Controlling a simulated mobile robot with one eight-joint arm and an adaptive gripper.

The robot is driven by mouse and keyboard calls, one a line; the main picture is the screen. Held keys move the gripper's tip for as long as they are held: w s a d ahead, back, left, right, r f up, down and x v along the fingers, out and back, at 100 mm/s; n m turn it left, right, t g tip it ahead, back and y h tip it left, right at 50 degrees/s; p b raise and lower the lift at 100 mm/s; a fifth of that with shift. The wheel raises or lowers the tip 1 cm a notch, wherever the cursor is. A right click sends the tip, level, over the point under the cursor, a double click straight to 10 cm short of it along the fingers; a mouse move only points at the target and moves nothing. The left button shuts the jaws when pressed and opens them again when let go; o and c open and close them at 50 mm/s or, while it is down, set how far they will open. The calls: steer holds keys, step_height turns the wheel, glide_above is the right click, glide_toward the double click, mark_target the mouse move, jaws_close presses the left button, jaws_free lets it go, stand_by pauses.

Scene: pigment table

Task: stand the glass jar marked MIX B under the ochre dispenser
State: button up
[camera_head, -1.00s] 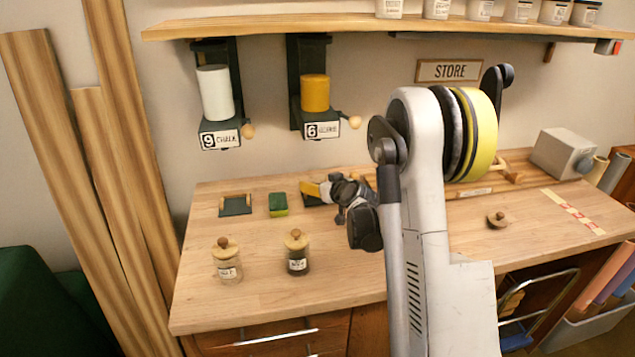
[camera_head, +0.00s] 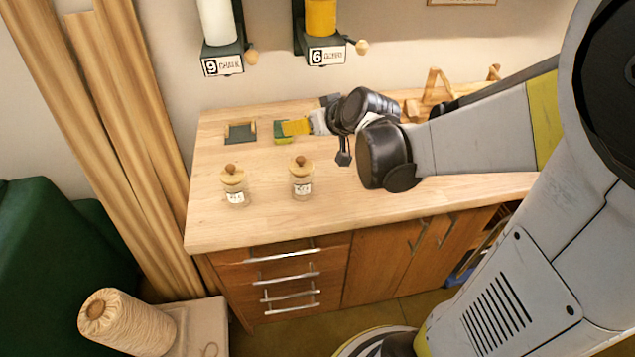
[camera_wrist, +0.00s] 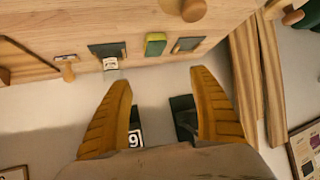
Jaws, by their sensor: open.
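Two lidded glass jars stand on the table, a left jar (camera_head: 235,188) and a right jar (camera_head: 302,180). Their labels are too small to read, so I cannot tell which is MIX B. The ochre dispenser (camera_head: 325,50), marked 6, hangs on the wall; its top is cut off. Its number plate shows upside down in the wrist view (camera_wrist: 135,139). My gripper (camera_head: 290,128) is open and empty, its yellow fingers in front of the sponge in the head view. In the wrist view the gripper (camera_wrist: 162,85) has nothing between its fingertips. A wooden knob (camera_wrist: 194,10) shows beyond them.
The chalk dispenser (camera_head: 223,55) hangs at left, with a dark pad (camera_head: 241,133) on the table below. A green and yellow sponge (camera_wrist: 156,44) lies between two dark pads. A wooden rack (camera_head: 435,90) stands at right. The table's front left is clear around the jars.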

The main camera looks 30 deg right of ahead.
steer(key=s+a+g, duration=0.2)
steer(key=s+a, duration=0.2)
steer(key=s, duration=0.6)
steer(key=s+a+g+h, duration=0.1)
steer(key=s+a, duration=0.3)
steer(key=s, duration=0.7)
steer(key=shift+a+r+g, duration=0.15)
steer(key=shift+r+g, duration=0.25)
steer(key=shift+r, duration=0.05)
